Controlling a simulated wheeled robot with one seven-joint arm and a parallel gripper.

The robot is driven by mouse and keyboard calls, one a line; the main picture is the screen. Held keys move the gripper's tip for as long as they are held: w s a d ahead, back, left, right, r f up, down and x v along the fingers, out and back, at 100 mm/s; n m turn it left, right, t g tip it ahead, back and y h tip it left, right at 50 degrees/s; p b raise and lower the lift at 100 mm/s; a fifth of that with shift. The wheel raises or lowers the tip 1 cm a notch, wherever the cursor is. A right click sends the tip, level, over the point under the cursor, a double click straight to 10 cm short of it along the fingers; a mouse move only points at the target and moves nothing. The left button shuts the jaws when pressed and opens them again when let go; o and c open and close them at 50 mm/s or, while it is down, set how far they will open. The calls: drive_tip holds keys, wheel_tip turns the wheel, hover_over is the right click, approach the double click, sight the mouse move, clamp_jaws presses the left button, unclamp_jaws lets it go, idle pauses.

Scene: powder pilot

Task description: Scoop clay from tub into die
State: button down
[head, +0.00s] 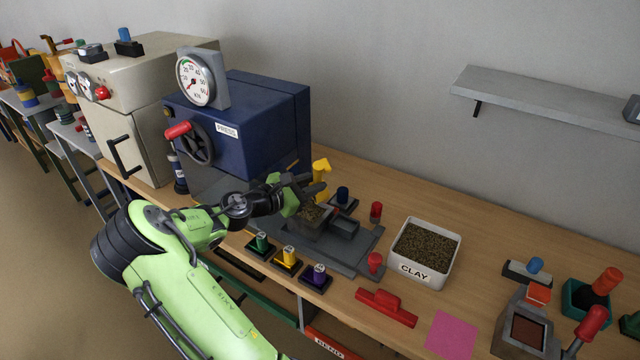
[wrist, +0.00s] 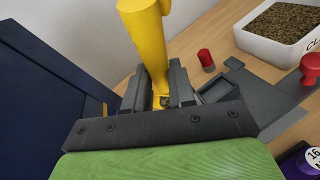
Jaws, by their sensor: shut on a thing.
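My gripper (wrist: 163,98) is shut on the yellow tool (wrist: 147,40), which rises between the fingers in the wrist view. The tool also shows above the gripper in the head view (head: 321,172). Brown granules (head: 312,213) show in a grey box-like part just below my gripper; I cannot tell whether this is the die or a scoop bowl. The white clay tub (head: 421,282), full of brown granules, stands to the right, apart from my gripper. It also shows at top right in the wrist view (wrist: 262,45).
The blue press (head: 245,125) stands close behind and left of my gripper. A grey plate with a small grey box (head: 345,224) and red knobs (head: 375,260) lies beside it. Green, yellow and purple-knobbed weights (head: 288,258) line the front. A red-handled tool (head: 386,306) lies near the tub.

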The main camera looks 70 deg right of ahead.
drive_tip(key=shift+w+a+f+n+g+h+b, duration=0.35)
drive_tip(key=shift+w+a+f+n+h+b, duration=0.25)
drive_tip(key=shift+h, duration=0.45)
drive_tip(key=shift+w+a+f+n+g+h+b, duration=0.2)
drive_tip(key=shift+w+a+n+g+h+b, duration=0.25)
drive_tip(key=shift+h+b, duration=0.45)
drive_tip(key=shift+w+a+f+n+g+h+b, duration=0.2)
drive_tip(key=shift+w+a+f+n+h+b, duration=0.35)
drive_tip(key=shift+h, duration=0.6)
drive_tip(key=shift+w+a+r, duration=0.1)
drive_tip(key=shift+r, duration=0.05)
